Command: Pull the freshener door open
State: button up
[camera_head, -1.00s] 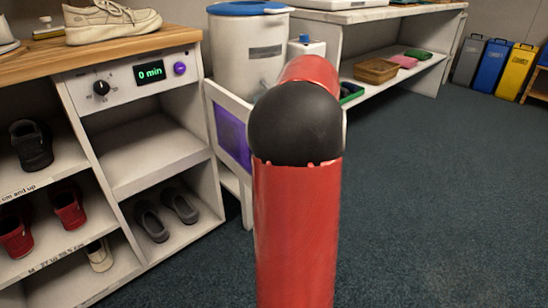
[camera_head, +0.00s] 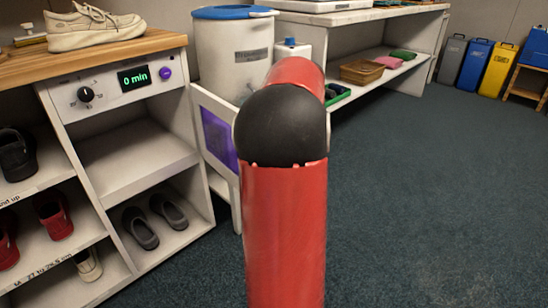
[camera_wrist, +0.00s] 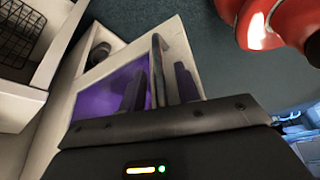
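The freshener is the white compartment with a dial panel and a green "0 min" display (camera_head: 133,78). Its door (camera_head: 212,104) is a white frame with a purple window (camera_head: 218,138) and stands swung outward at the right of the compartment, which shows open and empty. In the wrist view the door's purple window (camera_wrist: 100,96) lies behind my gripper (camera_wrist: 165,82). A grey bar handle (camera_wrist: 158,62) on the door stands between my two dark fingers, with a gap visible on its right side. In the head view my red arm hides the gripper and the handle.
Shoes stand on the wooden top and on the shelves (camera_head: 45,205) at the left. A white bucket with a blue rim (camera_head: 235,60) stands behind the door. Coloured bins (camera_head: 476,62) stand at the far right. The carpet at the right (camera_head: 430,200) is clear.

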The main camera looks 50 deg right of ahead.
jog(key=p+v, duration=0.1)
jog(key=v, duration=0.6)
jog(key=shift+r, duration=0.2)
